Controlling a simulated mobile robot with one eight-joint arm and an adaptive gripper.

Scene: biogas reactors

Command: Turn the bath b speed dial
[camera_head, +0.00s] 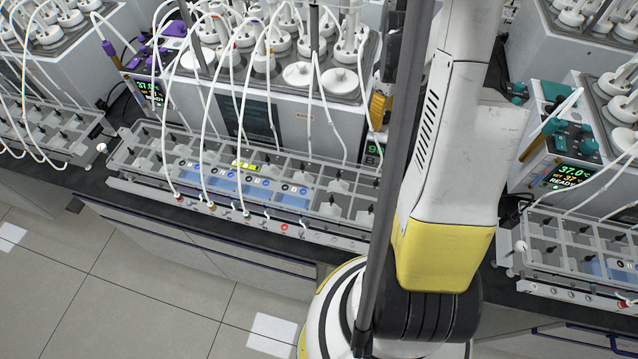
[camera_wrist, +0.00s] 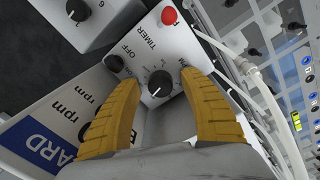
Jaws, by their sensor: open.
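In the wrist view, a black round dial (camera_wrist: 160,84) with a white pointer line sits on a white panel (camera_wrist: 150,55) printed OFF and TIMER. I cannot read from the print which bath it belongs to. My gripper (camera_wrist: 158,79) is open, its two yellow ridged fingers on either side of the dial. Nothing is gripped, and a gap shows between each finger and the dial; contact in depth cannot be told. In the head view my arm hides the gripper and the dial.
A red button (camera_wrist: 169,16) and a smaller black knob (camera_wrist: 114,63) are close to the dial. A white tube (camera_wrist: 235,55) passes near the right finger. A teal-trimmed bath unit (camera_head: 565,150) stands at right.

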